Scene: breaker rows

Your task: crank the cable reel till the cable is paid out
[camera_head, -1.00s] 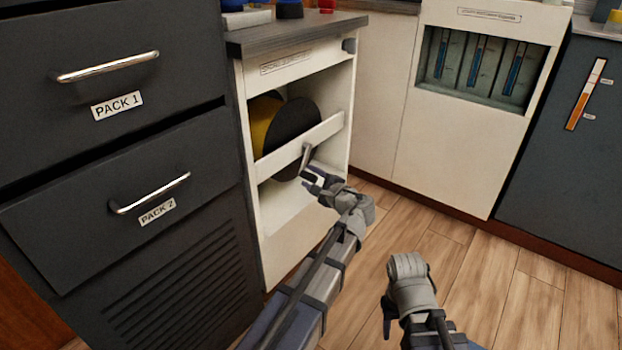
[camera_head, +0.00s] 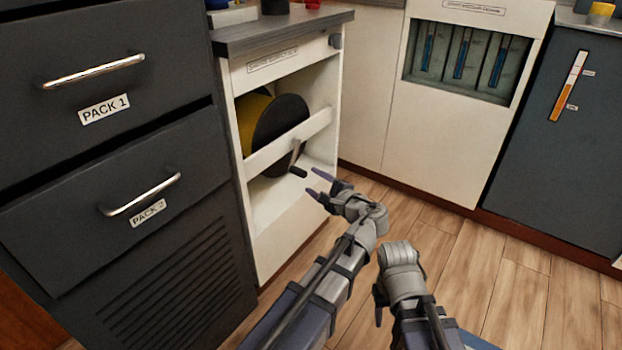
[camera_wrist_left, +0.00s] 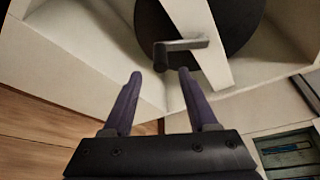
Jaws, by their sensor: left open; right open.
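The cable reel (camera_head: 281,121), with a dark round flange and yellow cable (camera_head: 252,117), sits inside the open white cabinet. Its crank (camera_head: 296,158) sticks out in front of the white crossbar, with a dark handle at its lower end. In the left wrist view the crank handle (camera_wrist_left: 161,55) shows just beyond and between my fingertips. My left gripper (camera_head: 319,184) is open and empty, apart from the handle and to its right. It also shows in the left wrist view (camera_wrist_left: 160,75). My right gripper (camera_head: 378,304) is low in front of the floor, partly hidden by its own wrist.
The white crossbar (camera_head: 262,158) runs across the cabinet opening in front of the reel. The wooden floor (camera_head: 450,240) to the right is clear.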

